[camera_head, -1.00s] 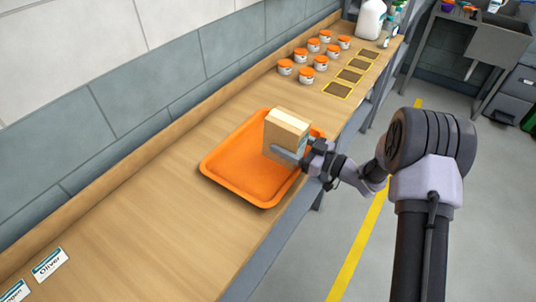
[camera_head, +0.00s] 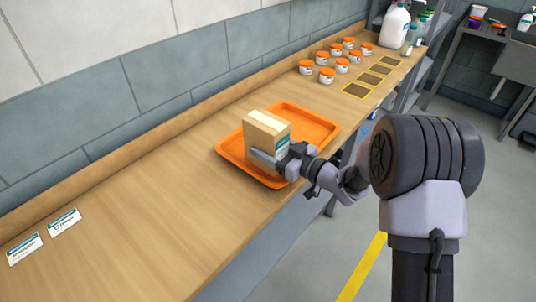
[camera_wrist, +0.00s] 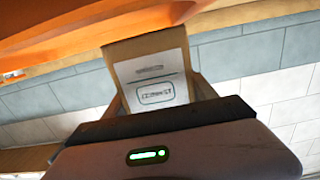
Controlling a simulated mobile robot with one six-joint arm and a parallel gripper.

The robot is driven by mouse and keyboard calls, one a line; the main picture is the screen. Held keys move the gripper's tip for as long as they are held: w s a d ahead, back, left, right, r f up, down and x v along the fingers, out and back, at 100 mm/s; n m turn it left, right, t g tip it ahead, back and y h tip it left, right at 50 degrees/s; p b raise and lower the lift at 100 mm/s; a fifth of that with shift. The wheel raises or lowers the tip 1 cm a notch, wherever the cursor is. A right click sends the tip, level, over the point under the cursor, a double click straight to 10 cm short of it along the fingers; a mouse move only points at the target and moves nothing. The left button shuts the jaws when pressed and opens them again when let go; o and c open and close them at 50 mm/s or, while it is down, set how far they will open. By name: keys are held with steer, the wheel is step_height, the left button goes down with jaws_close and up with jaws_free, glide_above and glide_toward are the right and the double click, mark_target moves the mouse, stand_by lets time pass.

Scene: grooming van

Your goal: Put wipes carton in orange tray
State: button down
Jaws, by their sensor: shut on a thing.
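The wipes carton (camera_head: 264,136) is a tan cardboard box with a pale strip along its top and a white and teal label. My gripper (camera_head: 268,160) is shut on its lower part. The orange tray (camera_head: 312,122) lies on the wooden counter, and the carton stands roughly upright over its left part. I cannot tell whether the carton's base touches the tray floor. In the wrist view the carton (camera_wrist: 152,75) fills the space beyond my gripper (camera_wrist: 157,105), its white label facing the camera, with the orange tray (camera_wrist: 90,32) across the top.
Several white jars with orange lids (camera_head: 341,66) stand farther along the wooden counter (camera_head: 165,210), beside dark yellow-edged squares (camera_head: 369,79). A white jug (camera_head: 394,27) is at the far end. Name cards (camera_head: 64,222) lie at the near left. The counter between cards and tray is clear.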

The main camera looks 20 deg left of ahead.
steer(key=shift+w+a+f, duration=0.15)
steer(key=shift+w+a, duration=0.15)
steer(key=shift+w, duration=0.25)
steer(key=shift+w+a+f, duration=0.1)
steer(key=shift+w+a, duration=0.2)
steer(key=shift+w, duration=0.2)
step_height(320, 180, down, 4)
steer(key=b, duration=0.2)
steer(key=shift+r+b, duration=0.2)
steer(key=shift+b, duration=0.15)
steer(key=shift+r, duration=0.2)
steer(key=shift+c, duration=1.4)
jaws_free()
steer(key=shift+f, duration=0.15)
